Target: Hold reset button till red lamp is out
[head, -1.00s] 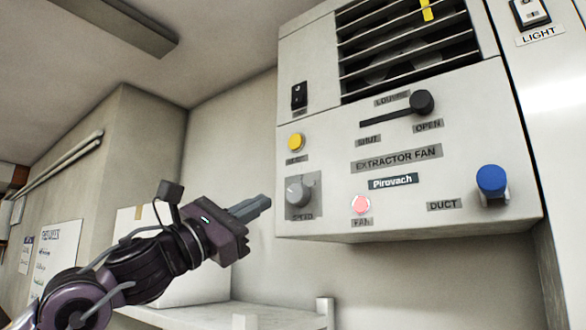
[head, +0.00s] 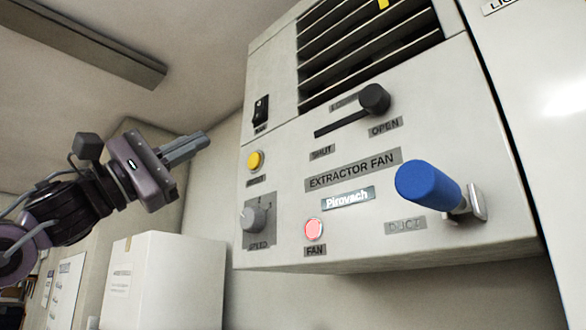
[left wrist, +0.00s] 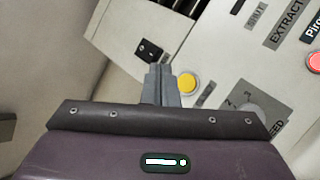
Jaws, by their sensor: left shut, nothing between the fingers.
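The extractor fan unit (head: 290,195) hangs on the wall. Its yellow button (head: 255,161), with a blurred label below it, sits at the left of the panel. It also shows in the left wrist view (left wrist: 188,83). The red lamp (head: 314,229) above the FAN label looks lit, pinkish red with a bright face. My left gripper (head: 204,140) is shut and empty, left of the panel, its fingertips apart from the yellow button in the head view. In the left wrist view the fingertips (left wrist: 158,68) appear just left of the button. My right gripper is out of view.
The blue duct handle (head: 428,186) sticks out at the panel's lower right. A black lever knob (head: 374,99), a black rocker switch (head: 261,110) and the speed knob (head: 254,218) also stand out. A white box (head: 165,280) is below left. Space left of the panel is open.

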